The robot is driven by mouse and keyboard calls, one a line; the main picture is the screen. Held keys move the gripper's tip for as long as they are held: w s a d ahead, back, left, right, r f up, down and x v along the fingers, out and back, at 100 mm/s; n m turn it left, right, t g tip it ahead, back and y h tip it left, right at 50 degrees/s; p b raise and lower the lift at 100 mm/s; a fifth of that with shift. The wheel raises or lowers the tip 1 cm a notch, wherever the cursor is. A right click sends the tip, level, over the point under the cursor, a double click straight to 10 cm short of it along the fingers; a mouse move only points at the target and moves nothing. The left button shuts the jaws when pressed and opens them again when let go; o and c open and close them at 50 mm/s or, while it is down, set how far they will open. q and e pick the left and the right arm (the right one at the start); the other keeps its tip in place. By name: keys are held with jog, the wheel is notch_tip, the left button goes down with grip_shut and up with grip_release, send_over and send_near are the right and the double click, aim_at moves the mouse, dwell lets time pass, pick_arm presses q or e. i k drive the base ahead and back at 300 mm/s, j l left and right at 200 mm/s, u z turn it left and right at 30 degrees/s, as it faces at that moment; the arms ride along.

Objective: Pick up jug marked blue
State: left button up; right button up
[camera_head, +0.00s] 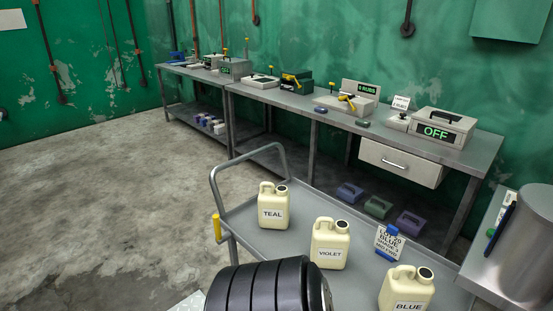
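The jug marked BLUE (410,283) is a cream jug with a handle, a dark round cap and a white label. It stands upright at the near right of a grey cart (260,238), cut off by the bottom edge of the view. A similar jug marked VIOLET (330,243) stands left of it, and one marked TEAL (273,205) stands farther back left. A card (390,242) in a blue holder, with BLUE among its words, stands just behind the BLUE jug. Neither of my grippers can be made out.
A large metal cylinder (525,245) stands close on the right. A black ribbed round shape covers the cart's near left. A long bench (330,118) with devices, one reading OFF (440,130), runs along the green wall. The left floor (110,200) is clear.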

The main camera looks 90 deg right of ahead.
aim_at(406, 288)
jog(key=z, duration=2.3)
